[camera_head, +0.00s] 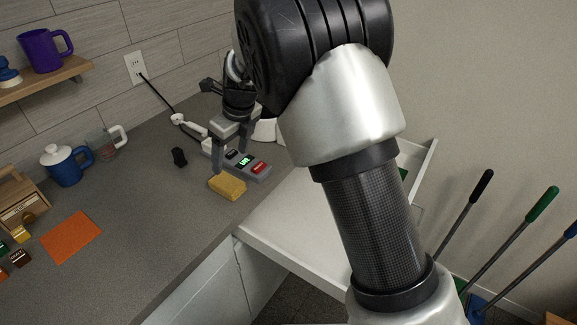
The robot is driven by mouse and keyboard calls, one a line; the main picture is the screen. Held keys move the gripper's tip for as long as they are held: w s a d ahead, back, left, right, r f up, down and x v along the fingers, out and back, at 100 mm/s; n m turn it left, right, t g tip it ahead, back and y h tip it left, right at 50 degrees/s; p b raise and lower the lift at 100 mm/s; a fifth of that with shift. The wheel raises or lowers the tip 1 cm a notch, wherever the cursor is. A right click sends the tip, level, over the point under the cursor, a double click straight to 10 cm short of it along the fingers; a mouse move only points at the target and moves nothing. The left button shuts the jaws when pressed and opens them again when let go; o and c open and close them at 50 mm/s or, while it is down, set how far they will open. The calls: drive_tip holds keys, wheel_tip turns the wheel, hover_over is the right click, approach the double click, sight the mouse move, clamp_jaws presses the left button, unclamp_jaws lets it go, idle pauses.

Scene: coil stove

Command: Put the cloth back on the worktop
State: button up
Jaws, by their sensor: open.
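A flat orange square (70,237), which looks like a cloth, lies on the grey worktop (150,220) at the left. A small piece of something green (403,174) shows in the open white drawer (285,225) at the right. My arm hides most of it, so I cannot tell whether it is a cloth.
A wooden box (22,200) is at the left edge. Long-handled tools (510,245) stand at the right. My arm crosses over the drawer.

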drive_tip(key=s+d+r+n+t, duration=0.1)
drive_tip(key=s+d+r+n, duration=0.4)
drive_tip(key=d+r, duration=0.2)
drive_tip(key=s+d+r+n, duration=0.4)
drive_tip(key=d+r+n, duration=0.1)
drive_tip(key=d+r, duration=0.25)
drive_tip(key=s+d+n+t+h, duration=0.1)
drive_tip(key=s+d+n, duration=0.5)
drive_tip(key=s, duration=0.4)
drive_tip(key=s+d+n+t+h, duration=0.1)
drive_tip(key=s+d+n, duration=0.6)
drive_tip(key=s+n, duration=0.2)
drive_tip(key=shift+s+d+r+t+h, duration=0.25)
drive_tip(key=shift+s+r+t+h, duration=0.05)
drive_tip(key=shift+s+r+h, duration=0.1)
drive_tip(key=shift+d, duration=0.1)
